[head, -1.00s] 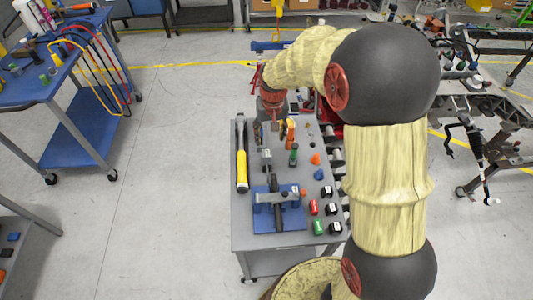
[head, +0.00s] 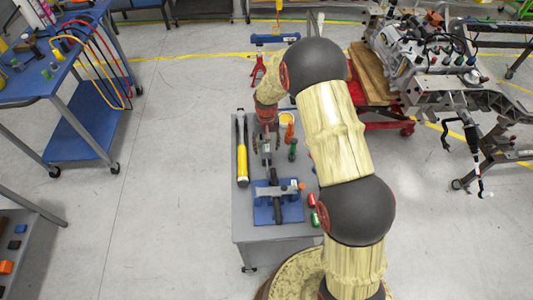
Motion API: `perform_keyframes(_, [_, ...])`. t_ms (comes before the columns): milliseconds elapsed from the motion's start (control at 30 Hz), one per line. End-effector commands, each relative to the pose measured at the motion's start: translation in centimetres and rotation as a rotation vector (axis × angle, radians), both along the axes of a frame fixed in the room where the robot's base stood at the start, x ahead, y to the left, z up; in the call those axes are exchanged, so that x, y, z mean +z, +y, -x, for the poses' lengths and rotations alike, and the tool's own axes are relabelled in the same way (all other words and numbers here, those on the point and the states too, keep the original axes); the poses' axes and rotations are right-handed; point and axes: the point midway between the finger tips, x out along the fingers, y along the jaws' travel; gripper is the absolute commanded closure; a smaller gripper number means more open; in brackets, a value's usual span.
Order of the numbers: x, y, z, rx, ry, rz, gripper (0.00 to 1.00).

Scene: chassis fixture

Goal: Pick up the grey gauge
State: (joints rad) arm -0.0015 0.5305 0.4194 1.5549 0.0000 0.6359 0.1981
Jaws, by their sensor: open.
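My gripper (head: 266,142) points down over the cart top, below my reddish wrist, with its jaws open. A small grey and dark upright piece (head: 267,159) stands just at or below the fingertips, behind the blue fixture; it looks like the grey gauge, but it is too small to be sure. I cannot tell whether the fingers touch it or stand around it.
My arm hides the cart's right side.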

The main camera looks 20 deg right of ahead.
Motion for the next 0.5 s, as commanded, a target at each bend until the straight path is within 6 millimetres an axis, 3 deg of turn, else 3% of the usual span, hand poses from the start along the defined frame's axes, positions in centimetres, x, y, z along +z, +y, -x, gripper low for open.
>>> perform_keyframes(200, [-3.3,-0.1,-0.1,0.0,0.002,0.0,0.47])
perform_keyframes(500, [-3.8,-0.1,-0.2,0.0,0.001,0.0,0.48])
